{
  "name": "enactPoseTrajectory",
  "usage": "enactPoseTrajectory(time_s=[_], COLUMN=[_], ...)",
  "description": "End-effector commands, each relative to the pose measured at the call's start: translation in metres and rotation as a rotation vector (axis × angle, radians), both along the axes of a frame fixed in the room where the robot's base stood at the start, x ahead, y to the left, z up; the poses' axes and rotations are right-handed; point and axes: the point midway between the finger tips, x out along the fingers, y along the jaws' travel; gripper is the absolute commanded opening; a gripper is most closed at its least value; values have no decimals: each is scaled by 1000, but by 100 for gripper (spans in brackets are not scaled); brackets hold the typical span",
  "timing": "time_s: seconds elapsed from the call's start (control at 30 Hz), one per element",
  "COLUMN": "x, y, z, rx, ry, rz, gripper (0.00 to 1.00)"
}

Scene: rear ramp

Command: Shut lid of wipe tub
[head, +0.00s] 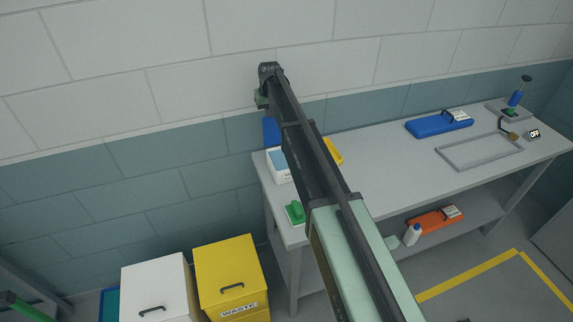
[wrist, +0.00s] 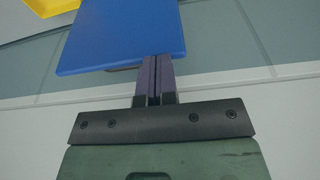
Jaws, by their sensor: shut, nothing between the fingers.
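The wipe tub (head: 284,177) is a white box with a blue top area, at the left end of the bench. Its blue lid (head: 270,131) stands up at the back of the tub, open, partly hidden by my arm. In the wrist view the lid (wrist: 120,35) is a large blue panel ahead of my fingers. My gripper (wrist: 154,60) is shut and empty, its fingertips at the lid's near edge in that view. I cannot tell whether they touch it. In the head view the fingers are not clear behind my arm.
A yellow item (head: 333,150) lies right of the tub and a green-handled item (head: 295,212) in front. A blue case (head: 440,124) and a grey frame (head: 480,151) are farther right on the bench (head: 400,160). The tiled wall is close behind.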

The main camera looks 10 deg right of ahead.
Motion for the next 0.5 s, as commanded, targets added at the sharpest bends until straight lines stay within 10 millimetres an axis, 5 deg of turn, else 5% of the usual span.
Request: enactPoseTrajectory(time_s=[0.5], x=[-9], y=[-1], z=[-4], rx=[0], ry=[0], rz=[0], gripper=[0])
